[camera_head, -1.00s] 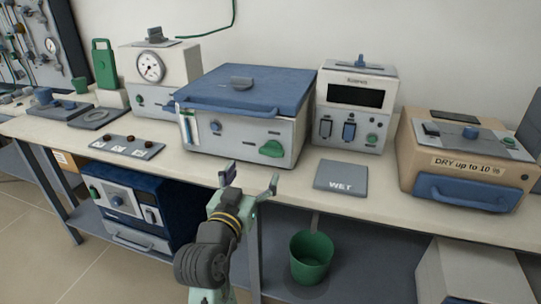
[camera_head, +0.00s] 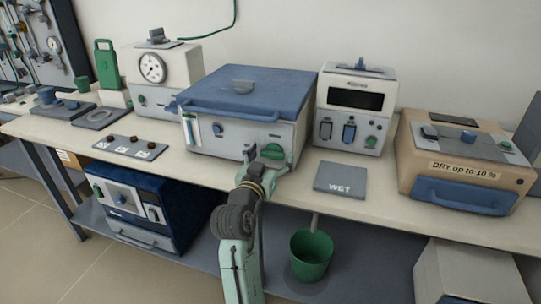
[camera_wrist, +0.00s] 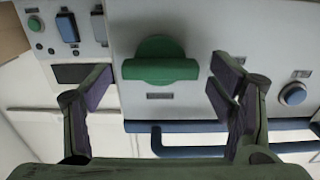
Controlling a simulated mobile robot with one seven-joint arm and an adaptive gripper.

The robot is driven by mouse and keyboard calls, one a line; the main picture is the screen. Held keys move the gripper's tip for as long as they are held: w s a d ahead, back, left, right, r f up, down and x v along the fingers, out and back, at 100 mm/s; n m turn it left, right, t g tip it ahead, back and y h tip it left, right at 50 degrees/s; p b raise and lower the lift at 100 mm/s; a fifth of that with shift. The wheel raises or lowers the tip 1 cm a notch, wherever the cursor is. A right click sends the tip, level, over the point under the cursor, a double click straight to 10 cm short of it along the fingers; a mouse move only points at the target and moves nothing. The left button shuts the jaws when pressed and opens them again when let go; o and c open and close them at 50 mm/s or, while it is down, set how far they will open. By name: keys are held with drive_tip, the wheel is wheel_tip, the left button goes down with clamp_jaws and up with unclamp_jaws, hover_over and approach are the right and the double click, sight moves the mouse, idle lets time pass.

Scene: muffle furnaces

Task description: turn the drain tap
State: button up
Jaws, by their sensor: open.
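The drain tap is a green rounded knob with a straight bar (camera_head: 273,151) on the front of a white box with a blue lid (camera_head: 245,88). In the wrist view the tap (camera_wrist: 160,60) is in the upper middle, its bar lying level across the picture. My gripper (camera_head: 267,158) is right in front of the tap in the head view and partly overlaps it. In the wrist view my gripper (camera_wrist: 160,78) is open, one finger on each side of the tap with a gap to each. Nothing is held.
A blue button (camera_wrist: 293,93) sits on the panel right of my fingers in the wrist view, and a blue handle bar (camera_wrist: 195,128) crosses below the tap. A grey WET plate (camera_head: 341,178) lies on the bench to the right. A green bucket (camera_head: 311,254) stands below.

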drive_tip(key=shift+c, duration=0.4)
drive_tip(key=c, duration=1.1)
drive_tip(key=shift+o, duration=0.2)
drive_tip(key=shift+m+b, duration=0.3)
drive_tip(key=shift+b, duration=0.15)
drive_tip(key=m+b, duration=0.2)
drive_tip(key=b, duration=0.1)
drive_tip(key=shift+f+m, duration=0.15)
drive_tip(key=shift+m, duration=0.25)
drive_tip(key=m+b, duration=0.5)
drive_tip(key=shift+d+m, duration=0.15)
drive_tip(key=shift+m, duration=0.15)
drive_tip(key=m+b, duration=0.4)
drive_tip(key=shift+s+f, duration=0.1)
drive_tip(key=shift+f, duration=0.05)
drive_tip(key=shift+d+m+b, duration=0.1)
drive_tip(key=shift+m+b, duration=1.8)
drive_tip(key=shift+m, duration=0.5)
